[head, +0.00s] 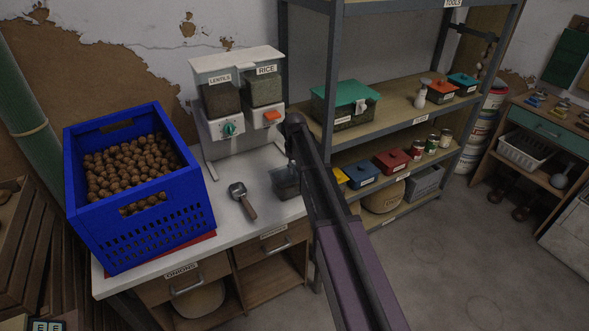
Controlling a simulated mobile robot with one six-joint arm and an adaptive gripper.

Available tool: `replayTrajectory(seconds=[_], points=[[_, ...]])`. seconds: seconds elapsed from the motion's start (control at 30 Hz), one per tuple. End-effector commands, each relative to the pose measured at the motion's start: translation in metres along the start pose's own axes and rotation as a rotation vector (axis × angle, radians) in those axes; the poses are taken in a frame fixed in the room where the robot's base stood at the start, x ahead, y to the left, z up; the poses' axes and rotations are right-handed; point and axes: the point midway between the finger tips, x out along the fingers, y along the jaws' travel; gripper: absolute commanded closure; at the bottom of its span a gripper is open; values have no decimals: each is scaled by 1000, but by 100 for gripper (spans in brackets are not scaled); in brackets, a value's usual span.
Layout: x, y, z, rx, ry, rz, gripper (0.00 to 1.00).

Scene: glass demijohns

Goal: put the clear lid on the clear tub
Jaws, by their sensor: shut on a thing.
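The clear tub (285,184) stands on the white counter near its right end, below the dispenser's right side. It looks greyish and see-through, and my arm partly covers its right side. My gripper (291,162) points down just above the tub, small and dark in this view. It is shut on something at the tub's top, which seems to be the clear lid. The lid's outline is too faint to make out. I cannot tell whether the lid touches the tub's rim or is held just above it.
A lentils and rice dispenser (240,95) stands at the back. A metal scoop (243,200) lies left of the tub. A shelf rack (328,100) with lidded boxes rises close on the right.

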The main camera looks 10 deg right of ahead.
Motion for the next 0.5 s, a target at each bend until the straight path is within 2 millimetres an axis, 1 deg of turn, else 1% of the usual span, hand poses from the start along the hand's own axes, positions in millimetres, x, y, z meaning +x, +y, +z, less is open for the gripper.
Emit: replayTrajectory(seconds=[0.5], points=[[7,0,0,0,0,0,100]])
